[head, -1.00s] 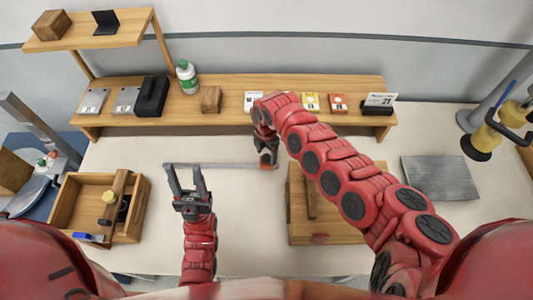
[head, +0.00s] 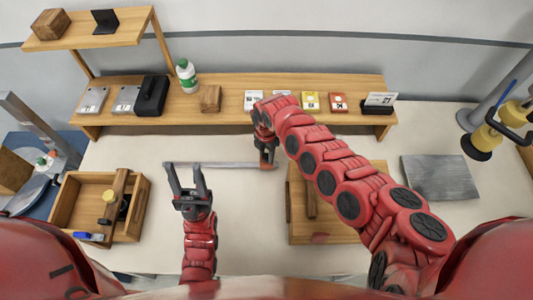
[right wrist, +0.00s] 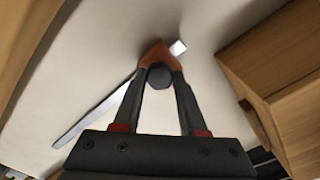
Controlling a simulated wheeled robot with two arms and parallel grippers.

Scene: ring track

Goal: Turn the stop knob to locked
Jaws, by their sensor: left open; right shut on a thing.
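A thin grey metal rail (head: 215,165) lies across the middle of the table. An orange-red stop block sits at its right end; in the right wrist view this block (right wrist: 154,54) is on the rail. A dark faceted stop knob (right wrist: 160,76) is on the block, between my right fingertips. My right gripper (head: 267,156) points down at the block and is shut on the knob. The head view mostly hides the knob, and I cannot tell its locked or unlocked position. My left gripper (head: 188,186) is open and empty, near the rail's left end.
A wooden box (head: 325,232) stands right of the rail, close to my right gripper. An open wooden tray (head: 62,205) with tools is at the left. A long shelf (head: 225,103) runs along the back. A grey plate (head: 440,178) lies at the right.

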